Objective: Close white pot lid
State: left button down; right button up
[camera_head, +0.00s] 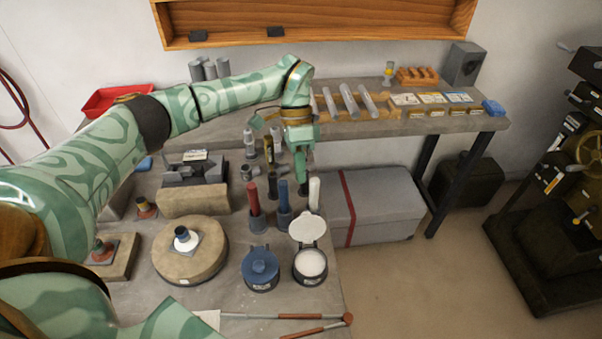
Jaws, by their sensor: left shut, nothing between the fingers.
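The white pot (310,277) stands near the right edge of the bench, a dark round pot with white contents showing. Its white lid (307,228) is open, raised at the pot's far side. My left gripper (303,182) points down behind the lid, close to the upright tools. It is shut and empty and appears apart from the lid. My right gripper is not in view.
A blue-lidded pot (260,265) stands just left of the white pot, its lid down. Red, blue and white-handled tools (254,200) (284,197) (314,193) stand upright behind the pots. A round tan block (190,262) lies further left. A grey box (385,207) is at the right.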

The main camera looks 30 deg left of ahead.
aim_at(307, 225)
pick_arm(q)
jog(key=x, duration=0.7)
jog(key=shift+b, duration=0.35)
jog(key=shift+s, duration=0.1)
